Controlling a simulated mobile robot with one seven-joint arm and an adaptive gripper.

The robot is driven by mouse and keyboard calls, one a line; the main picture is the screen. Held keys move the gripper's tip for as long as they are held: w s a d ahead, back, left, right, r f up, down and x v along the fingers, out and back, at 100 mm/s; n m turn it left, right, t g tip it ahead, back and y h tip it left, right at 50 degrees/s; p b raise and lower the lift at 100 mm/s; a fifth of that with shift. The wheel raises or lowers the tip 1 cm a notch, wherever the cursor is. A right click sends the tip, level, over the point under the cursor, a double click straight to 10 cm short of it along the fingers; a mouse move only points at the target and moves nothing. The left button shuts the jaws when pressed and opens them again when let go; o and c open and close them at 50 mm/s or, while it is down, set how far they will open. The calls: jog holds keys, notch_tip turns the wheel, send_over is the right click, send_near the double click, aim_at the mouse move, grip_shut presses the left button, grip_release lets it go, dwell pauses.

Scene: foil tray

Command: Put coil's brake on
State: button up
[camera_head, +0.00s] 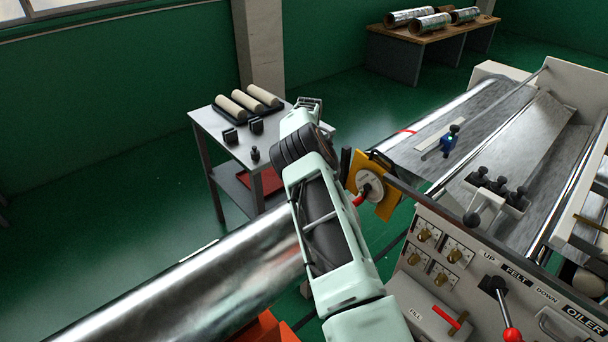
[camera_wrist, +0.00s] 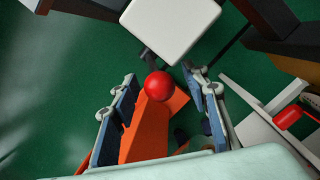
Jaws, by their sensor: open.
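The silver foil coil (camera_head: 200,280) lies at the lower left of the head view. Parts of an orange stand (camera_head: 268,330) show below it. In the wrist view a red ball knob (camera_wrist: 158,86) shows above an orange part (camera_wrist: 150,130); I take it for the brake lever's knob, but no label shows. My gripper (camera_wrist: 162,95) is open, with a finger on each side of the knob in the picture. No contact shows, and the depth between them is unclear. In the head view my arm hides the fingers and this knob.
A yellow plate with a round disc (camera_head: 370,183) and red handle stands right of my arm. The machine panel (camera_head: 455,260) has another red-knobbed lever (camera_head: 511,334). A side table (camera_head: 215,125) holds rollers. A pale block (camera_wrist: 170,25) is near the fingers in the wrist view.

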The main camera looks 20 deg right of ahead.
notch_tip(320, 180, up, 12)
jog(key=s, duration=0.2)
dwell(0.4)
jog(key=shift+f, duration=0.1)
